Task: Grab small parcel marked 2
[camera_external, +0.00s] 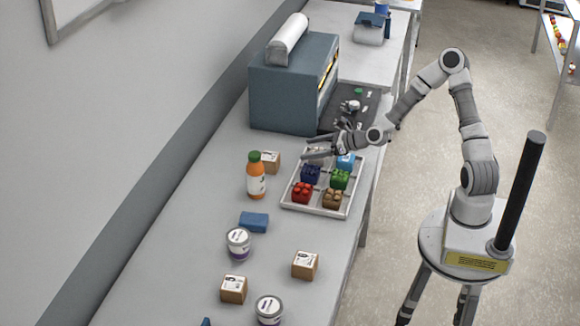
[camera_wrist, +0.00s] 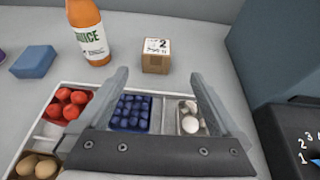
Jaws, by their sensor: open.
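The small parcel marked 2 (camera_wrist: 155,64) is a brown cardboard box with a white label on top. In the wrist view it stands upright at top centre, beyond the tray and to the right of the juice bottle. In the external view the parcel (camera_external: 272,161) is next to the bottle, left of the tray. My gripper (camera_wrist: 157,85) is open and empty. Its two fingers point toward the parcel, which appears beyond the fingertips and between their lines. In the external view my gripper (camera_external: 306,147) is above the tray's far end, apart from the parcel.
An orange juice bottle (camera_wrist: 88,35) stands close to the parcel's left. The divided tray (camera_external: 330,211) holds coloured items below my gripper. A blue-grey machine (camera_external: 290,100) stands beyond. Other parcels (camera_external: 305,265), jars (camera_external: 238,243) and a blue block (camera_external: 254,222) are nearer.

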